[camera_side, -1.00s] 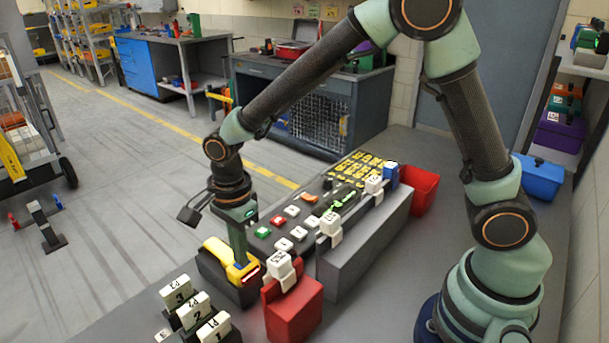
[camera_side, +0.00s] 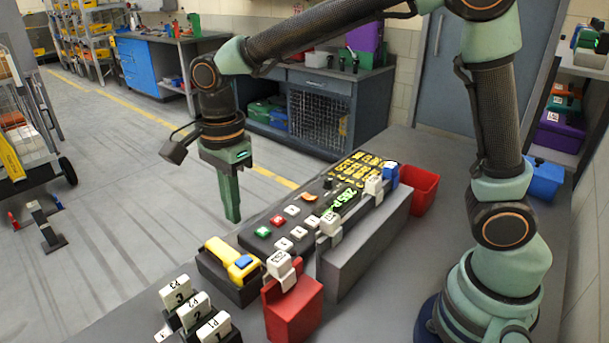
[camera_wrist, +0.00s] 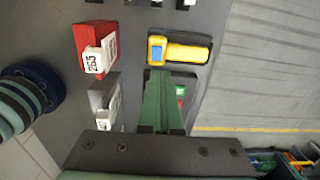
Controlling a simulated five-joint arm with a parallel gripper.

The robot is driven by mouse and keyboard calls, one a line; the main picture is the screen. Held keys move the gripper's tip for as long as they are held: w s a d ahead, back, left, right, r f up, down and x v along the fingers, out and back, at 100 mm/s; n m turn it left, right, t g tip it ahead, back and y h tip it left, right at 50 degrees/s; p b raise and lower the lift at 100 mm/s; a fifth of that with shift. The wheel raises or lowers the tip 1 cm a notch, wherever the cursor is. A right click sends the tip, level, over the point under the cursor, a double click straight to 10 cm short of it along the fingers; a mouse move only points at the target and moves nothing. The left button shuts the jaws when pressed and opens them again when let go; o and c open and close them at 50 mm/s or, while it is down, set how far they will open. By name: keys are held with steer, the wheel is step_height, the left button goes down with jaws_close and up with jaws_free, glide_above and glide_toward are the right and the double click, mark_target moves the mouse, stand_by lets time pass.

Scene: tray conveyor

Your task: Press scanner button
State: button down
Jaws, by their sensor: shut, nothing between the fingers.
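The yellow scanner (camera_side: 229,257) rests in a dark holder on the bench, left of the control panel. Its blue button (camera_side: 243,262) is uncovered on its upper face. In the wrist view the scanner (camera_wrist: 187,50) lies just beyond my fingers, with the blue button (camera_wrist: 156,51) at its left end. My gripper (camera_side: 232,217) is shut and empty, pointing down. In the wrist view my gripper (camera_wrist: 162,76) covers part of the control panel.
The control panel (camera_side: 258,220) has several coloured buttons, yellow keys and a lit green display (camera_side: 346,200). A red block with a white numbered tag (camera_side: 294,309) stands beside the scanner. White numbered blocks (camera_side: 195,306) stand at the front. A red bin (camera_side: 422,190) sits behind the panel.

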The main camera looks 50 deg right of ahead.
step_height(320, 180, up, 4)
steer(key=shift+f, duration=0.15)
stand_by(0.6)
steer(key=s+d+r+n+t, duration=0.1)
steer(key=s+d+n+t, duration=0.1)
steer(key=s+d+n, duration=0.3)
steer(key=s+d+r+n+t, duration=0.1)
steer(key=s+d+n+t, duration=0.2)
steer(key=d+n, duration=0.8)
steer(key=shift+s+n, duration=0.85)
steer(key=shift+n, duration=0.15)
